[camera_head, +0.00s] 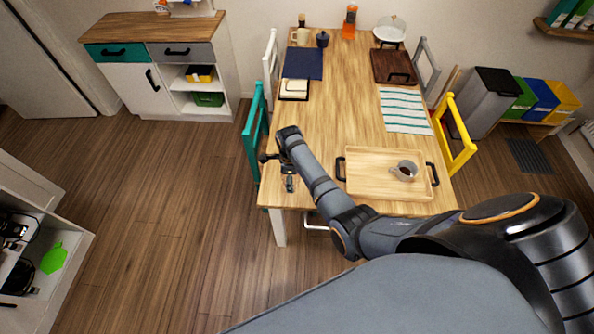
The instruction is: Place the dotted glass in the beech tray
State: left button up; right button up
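The beech tray (370,185) is a light wooden tray with dark handles near the front right of the table. A grey cup with dark liquid (405,170) stands in its right part. My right arm reaches in from the right, passing in front of the tray's left side. My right gripper (289,184) points down over the table's front left edge area. Its fingers are too small to tell whether they are open or shut, or hold anything. I cannot make out the dotted glass; it may be hidden by the arm or gripper. My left gripper is not in view.
The wooden table (340,110) is clear in its middle. A striped cloth (405,110), a dark brown tray (393,67) and a navy mat (302,64) lie farther back. A teal chair (256,130) stands at the left edge, a yellow chair (460,135) at the right.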

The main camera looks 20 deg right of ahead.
aim_at(366, 173)
jog(key=l+z, duration=0.6)
jog(key=i+l+u, duration=0.1)
jog(key=l, duration=0.3)
jog(key=i+l, duration=0.25)
jog(key=l+u, duration=0.05)
jog(key=l, duration=0.05)
